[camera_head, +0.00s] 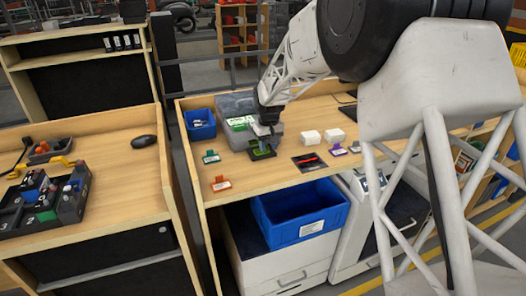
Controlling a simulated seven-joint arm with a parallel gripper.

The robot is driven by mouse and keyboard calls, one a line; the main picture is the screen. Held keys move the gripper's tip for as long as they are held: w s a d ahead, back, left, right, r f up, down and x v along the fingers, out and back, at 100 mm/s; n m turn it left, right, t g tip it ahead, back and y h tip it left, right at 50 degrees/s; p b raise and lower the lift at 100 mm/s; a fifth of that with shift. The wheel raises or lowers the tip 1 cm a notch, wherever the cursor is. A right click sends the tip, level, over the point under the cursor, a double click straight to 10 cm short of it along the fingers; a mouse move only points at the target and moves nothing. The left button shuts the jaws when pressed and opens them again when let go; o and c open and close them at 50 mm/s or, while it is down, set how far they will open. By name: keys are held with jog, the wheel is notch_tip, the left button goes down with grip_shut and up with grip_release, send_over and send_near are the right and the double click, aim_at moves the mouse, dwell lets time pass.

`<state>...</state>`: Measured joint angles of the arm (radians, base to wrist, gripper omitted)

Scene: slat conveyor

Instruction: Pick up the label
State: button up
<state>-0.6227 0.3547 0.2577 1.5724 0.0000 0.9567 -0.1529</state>
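My gripper (264,142) points down over the wooden table (240,187), at a small dark piece with a bright green top (262,152). I cannot tell whether it touches this piece or whether its fingers are open. No thing is plainly the label. Candidates are a flat black and red card (309,162), right of the gripper, and small stand-like pieces: teal (211,157), orange-red (221,183) and purple (338,150). A white label (312,228) is stuck on the blue crate (270,222) below the table.
A grey bin (236,106) with green and white contents stands behind the gripper, with a blue bin (200,124) to its left. Two white blocks (311,137) stand to the right. A second desk (110,190) at left holds a mouse (144,141) and a dark organizer (45,198).

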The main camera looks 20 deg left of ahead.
grip_shut()
jog(key=shift+r, duration=0.1)
jog(key=shift+r, duration=0.7)
notch_tip(320, 180, up, 2)
jog(key=s+d, duration=0.3)
jog(key=s, duration=0.1)
jog(key=s+d+r, duration=0.1)
jog(key=s+d, duration=0.2)
jog(key=s, duration=0.1)
jog(key=s+d, duration=0.3)
jog(key=s, duration=0.2)
jog(key=shift+d+r, duration=0.1)
jog(key=shift+r, duration=0.1)
jog(key=shift+w, duration=0.1)
dwell(0.4)
